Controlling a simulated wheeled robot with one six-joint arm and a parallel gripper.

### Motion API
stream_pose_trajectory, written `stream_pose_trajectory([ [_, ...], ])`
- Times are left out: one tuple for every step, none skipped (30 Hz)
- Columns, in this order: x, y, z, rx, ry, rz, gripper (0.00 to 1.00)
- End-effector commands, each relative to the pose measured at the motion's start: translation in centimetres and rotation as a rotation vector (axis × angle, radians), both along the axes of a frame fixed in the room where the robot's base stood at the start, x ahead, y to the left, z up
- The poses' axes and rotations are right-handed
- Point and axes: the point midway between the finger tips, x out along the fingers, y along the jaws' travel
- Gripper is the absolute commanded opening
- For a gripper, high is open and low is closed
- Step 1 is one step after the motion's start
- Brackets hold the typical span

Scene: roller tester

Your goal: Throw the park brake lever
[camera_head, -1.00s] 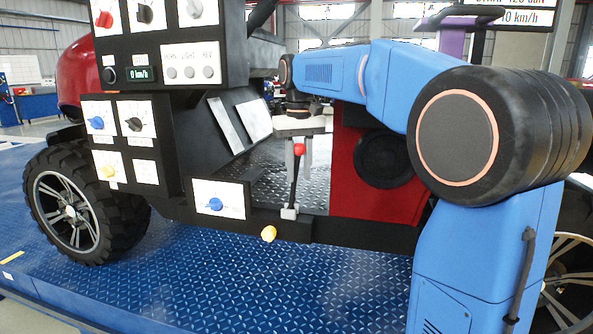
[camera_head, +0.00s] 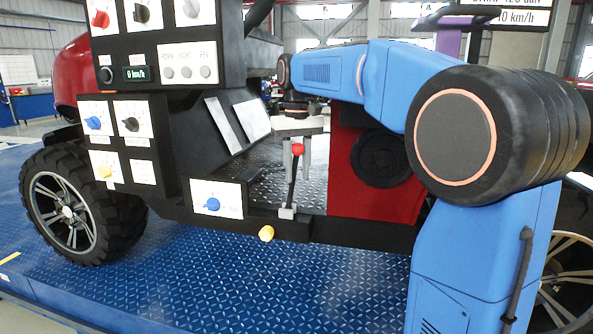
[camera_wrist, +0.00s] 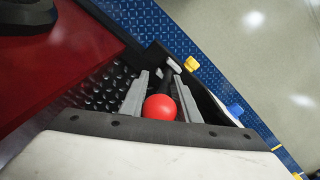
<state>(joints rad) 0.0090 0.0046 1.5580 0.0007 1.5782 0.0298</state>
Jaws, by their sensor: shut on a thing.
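The park brake lever has a red ball knob (camera_head: 297,149) on a dark shaft (camera_head: 292,185) that rises from a small grey base (camera_head: 287,212) on the black side sill. It leans slightly to the right in the head view. My gripper (camera_head: 297,160) points down over it, with one grey finger on each side of the lever, and is shut on it just at the knob. In the wrist view the red knob (camera_wrist: 160,107) sits between the two fingers, and the shaft runs away toward the base. The exact contact faces are hidden.
A yellow knob (camera_head: 266,233) and a blue knob on a white panel (camera_head: 232,199) are close to the lever's base. Switch panels (camera_head: 117,139) stand to the left. A red box with a black disc (camera_head: 345,185) is close on the right. Blue tread-plate floor lies in front.

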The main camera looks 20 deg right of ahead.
Motion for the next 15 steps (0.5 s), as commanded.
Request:
stream_pose_trajectory([
  [-0.17, -0.21, -0.32, -0.006, 0.011, -0.002, 0.0],
  [-0.17, -0.21, -0.32, -0.006, 0.011, -0.002, 0.0],
  [-0.17, -0.21, -0.32, -0.006, 0.011, -0.002, 0.34],
  [-0.16, -0.2, -0.31, -0.005, 0.01, -0.002, 0.41],
  [-0.15, -0.19, -0.29, -0.005, 0.01, -0.002, 0.45],
  [-0.13, -0.17, -0.25, -0.004, 0.008, -0.002, 0.45],
  [-0.12, -0.16, -0.23, -0.004, 0.008, -0.001, 0.45],
  [-0.11, -0.15, -0.2, -0.004, 0.007, -0.001, 0.45],
  [-0.09, -0.13, -0.18, -0.003, 0.006, -0.001, 0.45],
  [-0.08, -0.12, -0.16, -0.003, 0.006, -0.001, 0.45],
  [-0.07, -0.11, -0.15, -0.003, 0.005, -0.001, 0.45],
  [-0.06, -0.1, -0.13, -0.002, 0.004, -0.001, 0.45],
  [-0.05, -0.09, -0.09, -0.002, 0.004, -0.001, 0.45],
  [-0.04, -0.08, -0.03, -0.002, 0.003, -0.001, 0.45],
  [-0.03, -0.08, 0.12, -0.002, 0.003, -0.001, 0.45],
])
